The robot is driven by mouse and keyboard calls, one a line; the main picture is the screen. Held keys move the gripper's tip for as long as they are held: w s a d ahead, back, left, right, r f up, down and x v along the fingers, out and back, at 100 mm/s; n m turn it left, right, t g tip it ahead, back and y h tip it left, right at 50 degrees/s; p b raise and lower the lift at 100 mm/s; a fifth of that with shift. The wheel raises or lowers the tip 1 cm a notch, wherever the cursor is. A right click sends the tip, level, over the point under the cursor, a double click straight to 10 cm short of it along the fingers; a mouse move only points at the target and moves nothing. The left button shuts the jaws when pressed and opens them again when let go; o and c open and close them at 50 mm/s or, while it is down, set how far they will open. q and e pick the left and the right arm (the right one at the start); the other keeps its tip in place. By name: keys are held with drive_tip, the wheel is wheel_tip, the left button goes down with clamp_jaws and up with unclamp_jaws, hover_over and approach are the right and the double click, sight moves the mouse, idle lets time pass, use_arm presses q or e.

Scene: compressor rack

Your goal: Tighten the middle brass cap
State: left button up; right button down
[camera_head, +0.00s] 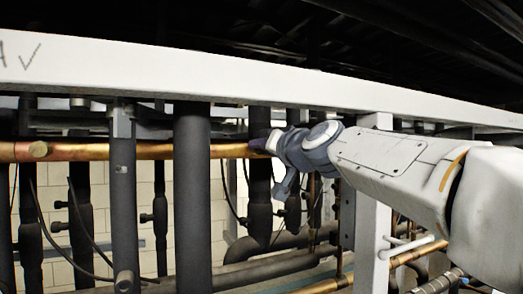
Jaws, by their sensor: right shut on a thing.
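My right gripper (268,144) reaches in from the right, below the white beam. It is shut at the horizontal copper pipe (150,151), where the middle brass cap would be. The fingers hide the cap, so its seating and thread cannot be seen. My left gripper is not in view.
A long white beam (180,75) crosses above the pipe. Thick dark insulated pipes (192,200) stand upright left of the gripper. A white post (372,225) stands below my right arm. Thin black cables (65,245) hang at the left.

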drive_tip(key=shift+f, duration=0.1)
idle(0.4)
drive_tip(key=c, duration=0.5)
unclamp_jaws()
drive_tip(key=shift+c, duration=0.2)
drive_tip(key=shift+s, duration=0.1)
drive_tip(key=b+v, duration=0.2)
drive_tip(key=v, duration=0.5)
drive_tip(key=shift+s, duration=0.15)
drive_tip(key=shift+d, duration=0.1)
